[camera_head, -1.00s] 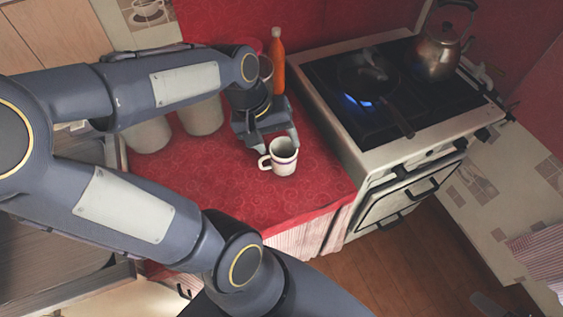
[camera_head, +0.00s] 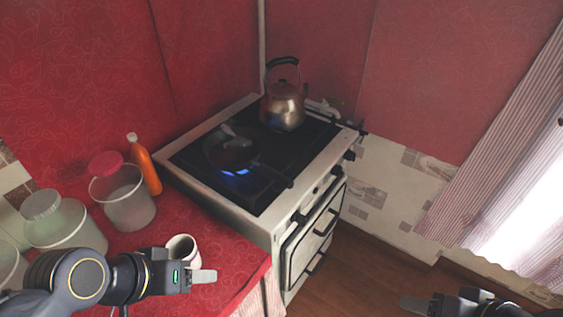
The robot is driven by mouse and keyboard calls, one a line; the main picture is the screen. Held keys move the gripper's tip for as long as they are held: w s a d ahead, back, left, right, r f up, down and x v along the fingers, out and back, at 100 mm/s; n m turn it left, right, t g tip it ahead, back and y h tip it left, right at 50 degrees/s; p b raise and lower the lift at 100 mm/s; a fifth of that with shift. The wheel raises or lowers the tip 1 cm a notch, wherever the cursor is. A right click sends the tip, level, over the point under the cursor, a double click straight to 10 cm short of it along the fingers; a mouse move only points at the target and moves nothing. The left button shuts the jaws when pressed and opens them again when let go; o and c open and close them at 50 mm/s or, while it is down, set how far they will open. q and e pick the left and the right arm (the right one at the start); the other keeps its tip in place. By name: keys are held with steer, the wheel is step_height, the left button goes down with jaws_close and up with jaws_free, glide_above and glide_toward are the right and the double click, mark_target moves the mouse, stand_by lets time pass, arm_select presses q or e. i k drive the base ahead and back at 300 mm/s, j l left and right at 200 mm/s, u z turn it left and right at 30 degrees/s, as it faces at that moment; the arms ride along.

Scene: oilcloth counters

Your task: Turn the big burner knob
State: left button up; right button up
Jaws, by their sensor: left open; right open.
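The white stove (camera_head: 268,226) stands in the middle of the head view with its control panel facing right and toward me. Dark burner knobs sit along that panel, one at the near corner (camera_head: 299,217) and one toward the far end (camera_head: 349,155). They are small in view and I cannot tell which is the big one. A blue flame (camera_head: 236,173) burns under the pan (camera_head: 230,150). My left gripper (camera_head: 203,276) is open over the red counter, in front of the white mug and apart from the stove. My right gripper (camera_head: 415,303) is open at the bottom right edge, partly cut off, away from the knobs.
A white mug (camera_head: 182,250), an orange bottle (camera_head: 145,165) and several jars stand on the red counter (camera_head: 228,252). The floor (camera_head: 365,265) right of the stove is clear. A striped curtain (camera_head: 490,170) hangs at right.

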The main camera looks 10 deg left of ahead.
mark_target(337, 170)
steer(key=i+l+u, duration=0.35)
steer(key=l+u, duration=0.2)
steer(key=l, duration=0.15)
steer(key=i+l+u, duration=0.1)
steer(key=l+u, duration=0.15)
steer(key=l, duration=0.15)
